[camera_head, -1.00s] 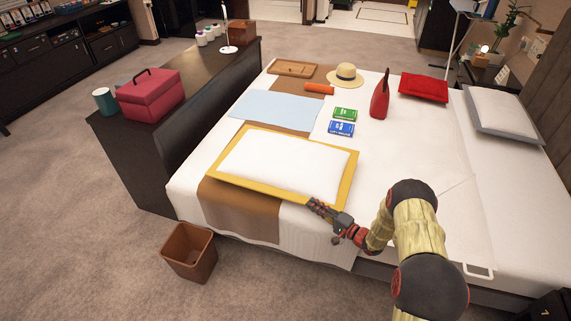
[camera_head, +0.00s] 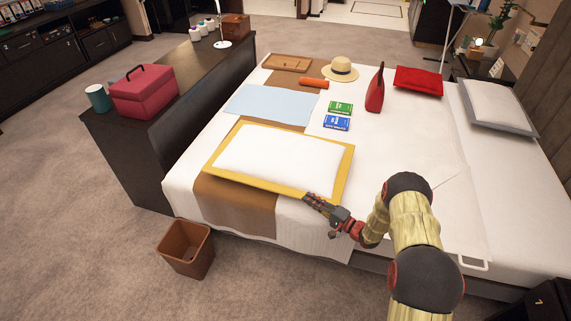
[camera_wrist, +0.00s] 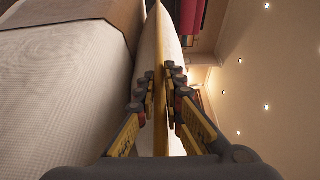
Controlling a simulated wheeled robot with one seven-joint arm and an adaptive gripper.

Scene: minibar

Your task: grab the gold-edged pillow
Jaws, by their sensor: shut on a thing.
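The gold-edged pillow (camera_head: 283,157) is white with a flat yellow-gold border. It lies on the near part of the bed, partly over the brown runner. My gripper (camera_head: 310,199) is at the pillow's near right corner, low beside the mattress top. In the wrist view, the pillow's gold edge (camera_wrist: 160,70) runs between the two fingers, and my gripper (camera_wrist: 163,90) is shut on that edge. The fingers hide part of the border there.
A brown bin (camera_head: 186,248) stands on the floor at the near left. A dark bench (camera_head: 140,150) borders the bed's left.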

